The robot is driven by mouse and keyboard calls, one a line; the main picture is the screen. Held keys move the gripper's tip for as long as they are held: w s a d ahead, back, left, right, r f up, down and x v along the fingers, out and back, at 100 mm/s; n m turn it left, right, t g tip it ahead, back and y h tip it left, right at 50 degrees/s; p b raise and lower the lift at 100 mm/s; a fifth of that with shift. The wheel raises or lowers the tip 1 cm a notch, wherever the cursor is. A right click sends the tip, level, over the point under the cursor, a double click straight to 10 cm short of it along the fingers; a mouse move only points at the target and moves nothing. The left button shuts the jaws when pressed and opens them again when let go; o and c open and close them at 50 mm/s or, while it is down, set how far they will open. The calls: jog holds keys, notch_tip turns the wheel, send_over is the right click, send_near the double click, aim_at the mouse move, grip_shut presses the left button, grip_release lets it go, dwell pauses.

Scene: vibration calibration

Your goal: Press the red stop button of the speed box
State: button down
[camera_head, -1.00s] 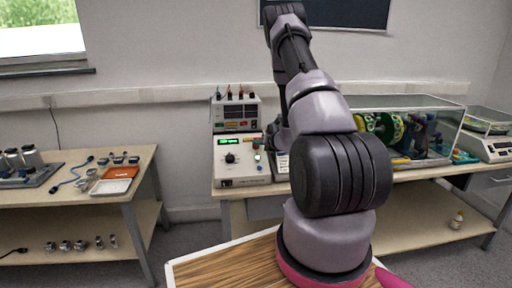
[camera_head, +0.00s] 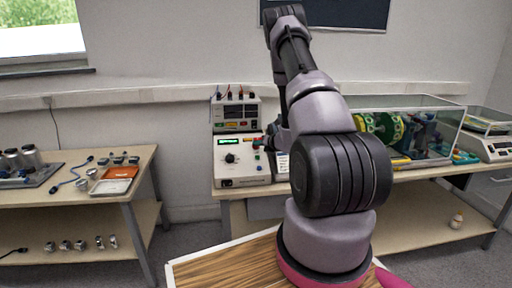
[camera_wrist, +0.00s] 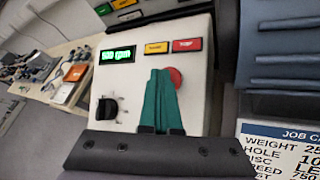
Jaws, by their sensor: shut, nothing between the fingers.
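The speed box (camera_head: 232,178) is a pale box on the back bench, with a lit green display and a black knob (camera_wrist: 106,109). In the wrist view its red stop button (camera_wrist: 177,77) is round and partly hidden behind my gripper's fingertips. My gripper (camera_wrist: 158,73) has teal fingers, shut together and empty, pointing at the box face. The tips overlap the left part of the button in this view. I cannot tell whether they touch it. In the head view my arm covers most of the gripper.
Yellow and red labels (camera_wrist: 172,46) sit above the button. A second instrument (camera_head: 237,112) with cables stands on the speed box. A job card (camera_wrist: 280,150) lies to the right. A glass-covered machine (camera_head: 405,130) is further right. A side table (camera_head: 75,170) holds small parts at left.

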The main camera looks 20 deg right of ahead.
jog(key=shift+s+a+r, duration=0.1)
jog(key=shift+s+r, duration=0.2)
jog(key=shift+r, duration=0.35)
jog(key=r, duration=0.1)
jog(key=s+r, duration=0.1)
jog(key=r, duration=0.1)
jog(key=s+r, duration=0.1)
jog(key=shift+a+r, duration=0.25)
jog(key=shift+a, duration=0.05)
dwell(0.6)
